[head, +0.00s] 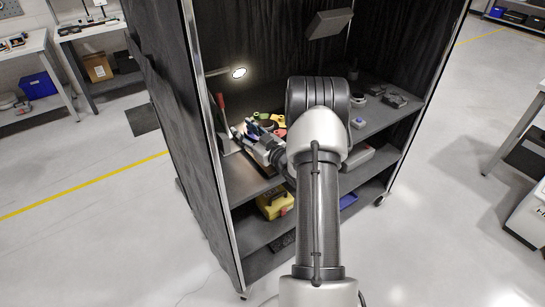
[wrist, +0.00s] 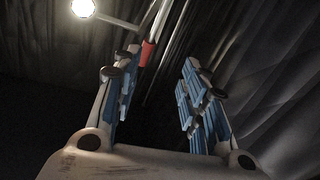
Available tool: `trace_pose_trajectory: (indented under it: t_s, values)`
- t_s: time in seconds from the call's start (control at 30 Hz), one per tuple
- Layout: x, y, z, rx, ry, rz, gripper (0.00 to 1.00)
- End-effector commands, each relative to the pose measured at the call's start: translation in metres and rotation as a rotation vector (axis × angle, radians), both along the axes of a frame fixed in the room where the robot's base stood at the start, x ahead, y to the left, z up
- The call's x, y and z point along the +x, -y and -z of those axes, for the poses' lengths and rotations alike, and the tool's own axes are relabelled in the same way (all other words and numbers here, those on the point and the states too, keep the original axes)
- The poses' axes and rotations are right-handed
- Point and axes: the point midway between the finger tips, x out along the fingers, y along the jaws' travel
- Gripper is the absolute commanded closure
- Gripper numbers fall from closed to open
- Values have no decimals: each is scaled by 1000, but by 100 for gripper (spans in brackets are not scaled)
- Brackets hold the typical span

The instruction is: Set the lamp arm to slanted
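A lit round lamp (head: 239,72) glows at the end of a thin lamp arm (head: 217,71), which reaches out from the left front post of a dark cabinet. In the head view the arm lies close to level. In the wrist view the lamp (wrist: 83,8) is at the upper left, and its arm (wrist: 118,21) runs right toward a pole with a red part (wrist: 147,53). My gripper (head: 245,134) is inside the cabinet, below the lamp and apart from it. In the wrist view its blue-padded fingers (wrist: 160,72) stand wide apart with nothing between them.
A red upright piece (head: 220,101) stands by the left post, close to my gripper. Coloured small items (head: 268,121) lie on the upper shelf (head: 245,182). A grey tilted panel (head: 329,23) hangs at the upper back. A yellow case (head: 275,203) sits on the lower shelf.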

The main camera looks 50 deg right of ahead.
Motion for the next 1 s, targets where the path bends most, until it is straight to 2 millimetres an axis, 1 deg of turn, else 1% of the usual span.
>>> trace_pose_trajectory:
  t_s: [0.03,0.3,0.5,0.6,0.8,1.0]
  values:
    - [-12,0,-1,4,-4,4,60]
    - [-66,-5,-1,5,-4,4,60]
    - [-103,-9,0,5,-5,3,60]
    - [-117,-11,0,4,-4,2,60]
    - [-133,-13,1,3,-5,0,60]
    - [-135,-14,0,2,-4,-1,60]
